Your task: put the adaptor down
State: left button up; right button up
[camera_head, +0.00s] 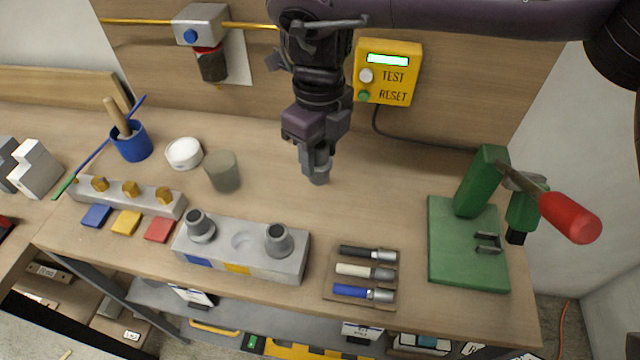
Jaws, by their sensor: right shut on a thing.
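My right gripper (316,152) hangs down from the arm that comes in from the upper right. It is shut on a small grey adaptor (319,175), whose lower end shows below the fingers. The adaptor is over the wooden bench, behind the grey stand; I cannot tell whether it touches the wood. The grey stand (216,250) has a round empty recess in its middle. Two similar grey adaptors, one at the left (199,226) and one at the right (278,241), stand upright in it. My left gripper is not in view.
A green press (468,240) with a red handle stands at the right. Several plugs lie in a tray (336,298) at the front. A yellow test box (388,72) is on the back wall. A grey-green cylinder (222,171) stands left of the gripper. Bare wood (380,205) lies right of the gripper.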

aim_at(319, 165)
notch_tip(319, 165, down, 3)
jog(key=shift+s+f, duration=0.1)
jog(key=shift+f, duration=0.55)
notch_tip(319, 165, down, 4)
jog(key=shift+p, duration=0.45)
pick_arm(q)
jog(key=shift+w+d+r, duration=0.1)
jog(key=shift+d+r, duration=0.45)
pick_arm(e)
jog(key=shift+f, duration=0.2)
jog(key=o, duration=1)
jog(key=shift+c, duration=0.2)
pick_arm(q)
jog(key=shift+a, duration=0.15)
